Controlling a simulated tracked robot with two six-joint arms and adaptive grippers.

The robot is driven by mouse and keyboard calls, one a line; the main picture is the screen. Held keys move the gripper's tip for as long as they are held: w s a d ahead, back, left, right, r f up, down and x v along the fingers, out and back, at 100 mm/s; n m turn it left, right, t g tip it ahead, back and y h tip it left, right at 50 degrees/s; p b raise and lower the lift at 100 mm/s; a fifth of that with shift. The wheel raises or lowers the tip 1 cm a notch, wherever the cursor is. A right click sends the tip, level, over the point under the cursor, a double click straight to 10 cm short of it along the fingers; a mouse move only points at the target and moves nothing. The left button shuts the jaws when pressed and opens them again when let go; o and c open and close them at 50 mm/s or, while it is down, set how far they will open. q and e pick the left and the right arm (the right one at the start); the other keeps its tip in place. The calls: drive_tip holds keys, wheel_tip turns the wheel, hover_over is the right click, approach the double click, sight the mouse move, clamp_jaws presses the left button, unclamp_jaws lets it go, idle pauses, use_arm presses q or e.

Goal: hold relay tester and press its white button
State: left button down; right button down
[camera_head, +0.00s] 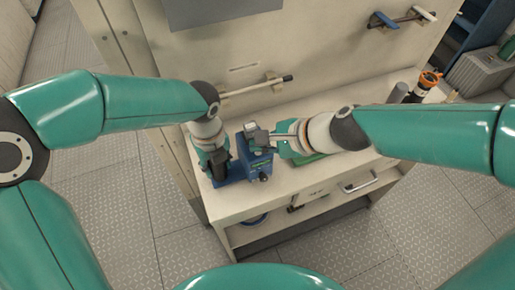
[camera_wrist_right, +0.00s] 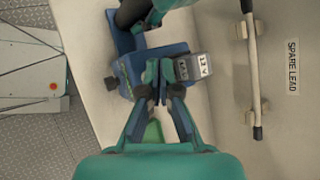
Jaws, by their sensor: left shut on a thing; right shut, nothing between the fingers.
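The relay tester (camera_head: 260,167) is a blue box with a dark knob on its front, standing on the cream worktop. It also shows in the right wrist view (camera_wrist_right: 125,75), with a grey block (camera_wrist_right: 193,67) marked "12 V" at its side. My left gripper (camera_head: 218,168) is shut on the tester's left part. My right gripper (camera_head: 270,140) is shut with nothing between its fingers, close over the tester's top. In the right wrist view its fingertips (camera_wrist_right: 160,85) overlap the tester; I cannot tell whether they touch it. I see no white button; the fingers may hide it.
A dark-tipped rod (camera_head: 257,86) sits in wall clips behind the tester, beside a "SPARE LEAD" label (camera_wrist_right: 293,67). A drawer handle (camera_head: 361,182) is on the front. An orange-topped item (camera_head: 429,80) stands far right. A green thing (camera_wrist_right: 152,132) lies under my right gripper.

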drive_tip(key=shift+f, duration=0.35)
idle(0.4)
idle(0.3)
drive_tip(key=shift+r, duration=0.8)
drive_tip(key=shift+r, duration=0.1)
drive_tip(key=shift+r, duration=2.4)
use_arm(q)
drive_tip(key=c, duration=0.6)
unclamp_jaws()
